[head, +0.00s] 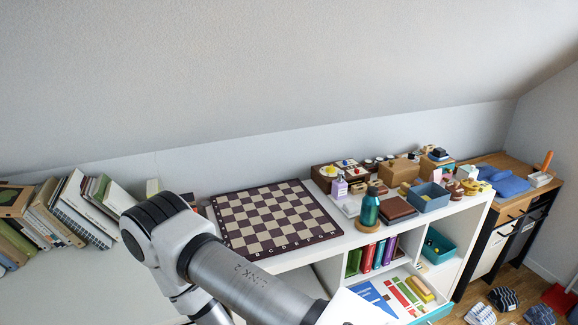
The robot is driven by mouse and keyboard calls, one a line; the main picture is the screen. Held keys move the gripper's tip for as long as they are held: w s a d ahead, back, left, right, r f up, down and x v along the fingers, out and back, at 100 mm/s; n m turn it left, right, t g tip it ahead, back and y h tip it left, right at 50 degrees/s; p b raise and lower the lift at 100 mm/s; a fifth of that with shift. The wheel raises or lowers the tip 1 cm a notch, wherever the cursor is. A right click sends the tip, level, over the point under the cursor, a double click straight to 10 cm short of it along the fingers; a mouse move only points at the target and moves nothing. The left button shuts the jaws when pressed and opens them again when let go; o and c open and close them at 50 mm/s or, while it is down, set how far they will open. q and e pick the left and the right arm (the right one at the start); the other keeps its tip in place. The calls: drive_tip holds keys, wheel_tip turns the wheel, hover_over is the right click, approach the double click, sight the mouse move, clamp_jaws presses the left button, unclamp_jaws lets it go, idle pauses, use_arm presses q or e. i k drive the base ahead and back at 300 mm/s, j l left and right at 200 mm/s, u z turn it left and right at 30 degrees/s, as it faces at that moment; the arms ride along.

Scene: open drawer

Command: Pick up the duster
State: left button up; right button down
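I cannot tell for sure which thing is the duster. An open drawer (434,315) at the lower right holds flat blue, red and green items and a yellow block (420,289), which may be the duster. An upright orange handle (546,161) stands at the far right on the wooden cabinet; what it belongs to is unclear. A grey arm of mine crosses the lower middle and hides part of the shelf and drawer area. Neither gripper is in view.
A chessboard (272,222) lies on the white shelf unit. A teal bottle (370,208), a blue-grey bin (429,197) and several small things crowd its right end. Books (75,210) lean at the left. Slippers (503,299) and a red dustpan-like thing (559,298) are on the floor.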

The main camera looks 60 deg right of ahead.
sight(421, 291)
drive_tip(key=z, duration=2.9)
drive_tip(key=i+l+u, duration=0.2)
drive_tip(key=i+l, duration=0.3)
drive_tip(key=i+l+u, duration=0.2)
drive_tip(key=i+l, duration=0.4)
drive_tip(key=i+l+u, duration=0.15)
drive_tip(key=i+l, duration=0.35)
drive_tip(key=l, duration=0.2)
